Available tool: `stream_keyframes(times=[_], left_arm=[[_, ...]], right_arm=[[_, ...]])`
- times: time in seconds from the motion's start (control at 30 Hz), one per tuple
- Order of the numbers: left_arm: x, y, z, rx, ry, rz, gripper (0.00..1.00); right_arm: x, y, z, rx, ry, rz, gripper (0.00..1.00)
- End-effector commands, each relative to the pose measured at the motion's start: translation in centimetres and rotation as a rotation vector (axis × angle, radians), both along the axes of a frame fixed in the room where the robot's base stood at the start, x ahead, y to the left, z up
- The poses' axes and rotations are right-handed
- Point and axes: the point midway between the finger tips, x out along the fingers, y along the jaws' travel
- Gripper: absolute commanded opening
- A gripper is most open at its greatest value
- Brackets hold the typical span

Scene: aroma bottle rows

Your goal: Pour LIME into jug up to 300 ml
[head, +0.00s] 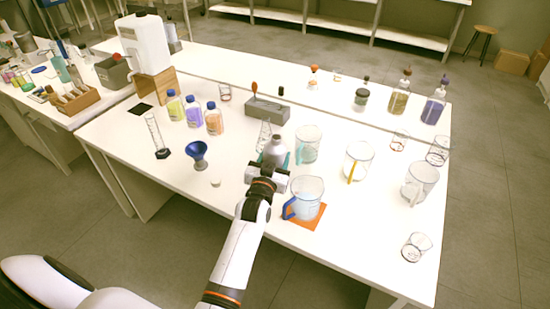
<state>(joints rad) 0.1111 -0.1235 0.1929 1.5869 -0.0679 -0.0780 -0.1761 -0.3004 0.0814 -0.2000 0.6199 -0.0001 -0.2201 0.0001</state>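A clear jug (309,186) with a blue handle stands upright on an orange mat (307,222) near the table's front edge. My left gripper (274,166) is just left of this jug, at a grey bottle (275,148) with a narrow neck. Its fingers are mostly hidden, so I cannot tell whether they grip the bottle. Teal shows on both sides of the bottle. Blue-capped bottles of yellow-green (175,106), purple (193,113) and orange (214,120) stand farther left. No label naming LIME is readable. My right gripper is out of view.
A blue funnel (197,152) and a small white cap (215,183) are left of my arm. Jugs with teal (309,143) and yellow (358,159) handles stand behind the blue-handled jug. Several glass vessels, including a large beaker (420,182), occupy the right side.

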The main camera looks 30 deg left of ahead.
Motion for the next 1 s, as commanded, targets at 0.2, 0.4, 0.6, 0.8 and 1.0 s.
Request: stream_keyframes(times=[0.2,0.4,0.6,0.8,1.0], left_arm=[[0.02,-0.03,0.49,0.030,-0.004,0.000,0.21],[0.02,-0.06,0.78,0.057,-0.005,0.000,0.21],[0.02,-0.09,0.94,0.085,-0.006,0.000,0.21],[0.02,-0.16,0.98,0.119,-0.007,0.000,0.21],[0.02,-0.23,1.06,0.152,-0.008,0.000,0.21]], right_arm=[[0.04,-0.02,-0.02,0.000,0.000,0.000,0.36],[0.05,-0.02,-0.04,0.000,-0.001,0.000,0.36],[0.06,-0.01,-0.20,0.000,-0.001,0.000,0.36],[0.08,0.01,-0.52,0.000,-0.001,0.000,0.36],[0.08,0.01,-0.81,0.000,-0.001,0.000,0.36]])
